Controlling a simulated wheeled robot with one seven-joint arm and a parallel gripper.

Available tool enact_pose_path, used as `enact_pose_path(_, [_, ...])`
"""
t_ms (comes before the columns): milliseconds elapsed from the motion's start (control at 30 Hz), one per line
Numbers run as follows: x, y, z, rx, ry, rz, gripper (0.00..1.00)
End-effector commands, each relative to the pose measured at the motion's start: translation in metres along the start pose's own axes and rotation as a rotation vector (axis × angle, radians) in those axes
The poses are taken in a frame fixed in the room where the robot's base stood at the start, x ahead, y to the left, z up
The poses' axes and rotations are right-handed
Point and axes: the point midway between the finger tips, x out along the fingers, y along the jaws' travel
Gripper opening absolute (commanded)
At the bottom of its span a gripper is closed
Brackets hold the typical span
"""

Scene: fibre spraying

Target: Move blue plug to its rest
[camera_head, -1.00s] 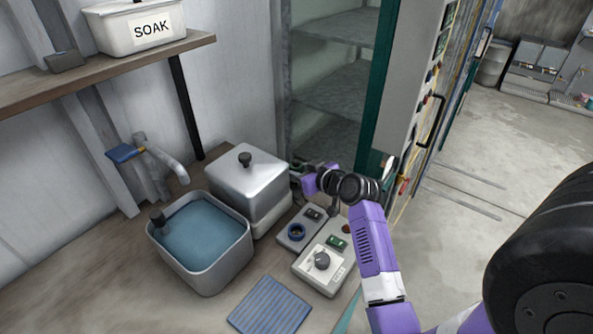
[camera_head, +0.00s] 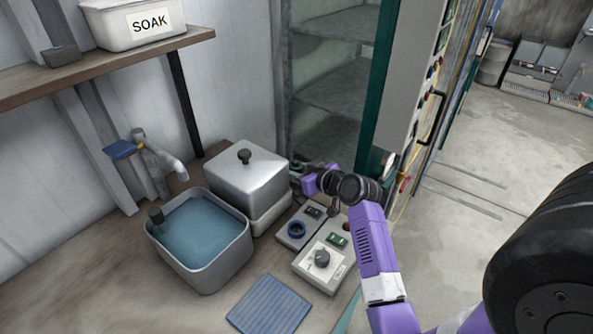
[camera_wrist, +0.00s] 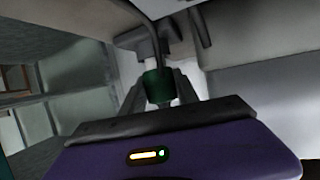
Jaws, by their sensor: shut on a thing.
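My gripper (camera_head: 303,172) is beside the back of the lidded steel box, low over the bench. I cannot make out a separate blue plug. My wrist hides part of the bench behind the boxes.
The lidded steel box (camera_head: 247,180) stands close left of my gripper. A basin of blue liquid (camera_head: 204,266), a dial box (camera_head: 320,280) and a blue striped mat (camera_head: 268,305) are nearer. A tall cabinet (camera_head: 410,100) rises to the right.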

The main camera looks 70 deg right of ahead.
Motion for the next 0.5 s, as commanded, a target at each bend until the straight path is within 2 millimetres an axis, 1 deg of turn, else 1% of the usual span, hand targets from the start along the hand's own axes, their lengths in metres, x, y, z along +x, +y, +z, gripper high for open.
enact_pose_path(467, [0.0045,0.0,0.0108,0.0,0.0,0.0,0.0])
enact_pose_path(500, [0.0043,0.0,0.0102,0.0,0.001,0.0,0.4])
